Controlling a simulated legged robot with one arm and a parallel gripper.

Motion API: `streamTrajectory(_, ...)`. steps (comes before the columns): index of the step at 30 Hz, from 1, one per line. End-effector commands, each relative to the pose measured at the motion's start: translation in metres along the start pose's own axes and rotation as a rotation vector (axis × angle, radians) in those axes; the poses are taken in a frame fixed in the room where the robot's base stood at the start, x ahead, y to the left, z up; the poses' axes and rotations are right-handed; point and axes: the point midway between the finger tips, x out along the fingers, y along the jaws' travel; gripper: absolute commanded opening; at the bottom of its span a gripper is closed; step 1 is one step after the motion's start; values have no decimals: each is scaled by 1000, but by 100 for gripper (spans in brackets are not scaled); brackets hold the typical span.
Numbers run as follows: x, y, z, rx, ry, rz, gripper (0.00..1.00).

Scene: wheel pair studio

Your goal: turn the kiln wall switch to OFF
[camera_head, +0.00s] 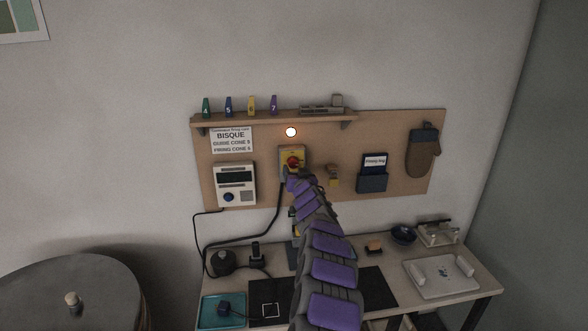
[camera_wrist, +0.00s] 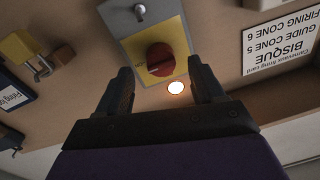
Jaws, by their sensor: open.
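The kiln wall switch (camera_head: 292,159) is a grey box with a yellow plate and a round red knob, mounted on the brown pegboard. In the wrist view, which is upside down, the red knob (camera_wrist: 160,60) shows clearly on the yellow plate. Small lettering sits beside the knob, too small to read surely. My gripper (camera_wrist: 160,68) is open, with one dark finger on each side of the knob in the picture. I cannot tell whether either finger touches it. In the head view my purple and grey arm reaches up to the switch and covers its lower part.
A round lamp (camera_head: 291,132) glows above the switch. The controller (camera_head: 235,185) hangs left, a yellow padlock (camera_head: 334,176) right. A shelf (camera_head: 273,118) with numbered cones runs above. The table (camera_head: 470,284) below holds a teal tray (camera_head: 209,312) and tools. A dark round lid (camera_head: 60,290) stands left.

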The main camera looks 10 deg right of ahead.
Motion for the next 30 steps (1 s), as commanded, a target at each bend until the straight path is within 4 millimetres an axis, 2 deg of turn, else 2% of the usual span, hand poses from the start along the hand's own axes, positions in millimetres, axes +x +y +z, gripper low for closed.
streamTrajectory(12,27,1,-3,-3,3,0,68)
streamTrajectory(26,32,0,0,2,2,-1,68)
streamTrajectory(30,32,0,-1,1,2,-1,56)
